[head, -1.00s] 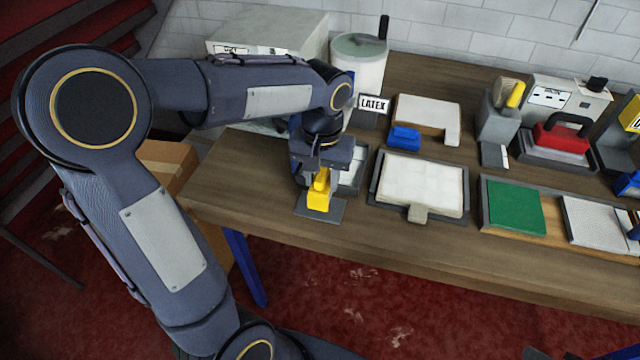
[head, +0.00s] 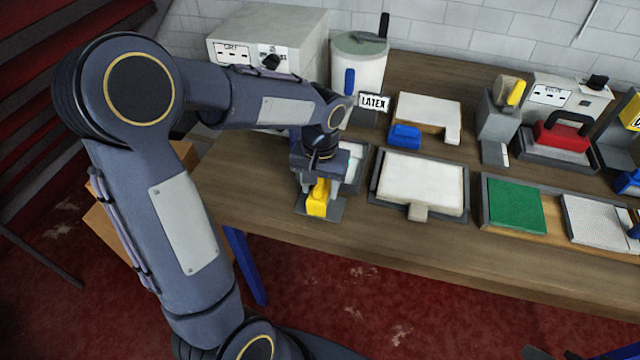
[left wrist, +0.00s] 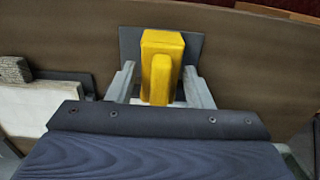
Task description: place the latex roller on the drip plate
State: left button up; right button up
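The yellow latex roller (head: 318,199) appears upright on the dark grey drip plate (head: 335,209) at the left end of the table. In the left wrist view the roller (left wrist: 162,60) stands over the plate (left wrist: 193,48), its block end over the plate's surface. My left gripper (head: 319,180) points down over it. Its two fingers (left wrist: 160,80) stand on either side of the yellow part, with a visible gap, so it looks open around the roller. The roller's lower part is hidden. My right gripper is out of view.
A framed tray with a white pad (head: 420,178) lies just right of the plate. A latex bucket (head: 360,70) and a grey box (head: 270,38) stand behind the arm. The table's front edge is close to the plate.

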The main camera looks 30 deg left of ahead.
pick_arm(q)
jog(key=shift+o, duration=1)
jog(key=shift+r, duration=0.3)
notch_tip(320, 180, up, 10)
jog(key=shift+r+p, duration=0.2)
jog(key=shift+p, duration=0.1)
jog(key=s+d+f+t+h, duration=0.1)
jog(key=s+d+t+h, duration=0.1)
jog(key=s, duration=0.7)
jog(key=s+d+f+m+t+h, duration=0.1)
jog(key=s+d+f+t, duration=0.1)
jog(key=s, duration=0.6)
jog(key=shift+s+d+t+h, duration=0.2)
jog(key=shift+s+t+h, duration=0.2)
jog(key=shift+t, duration=0.4)
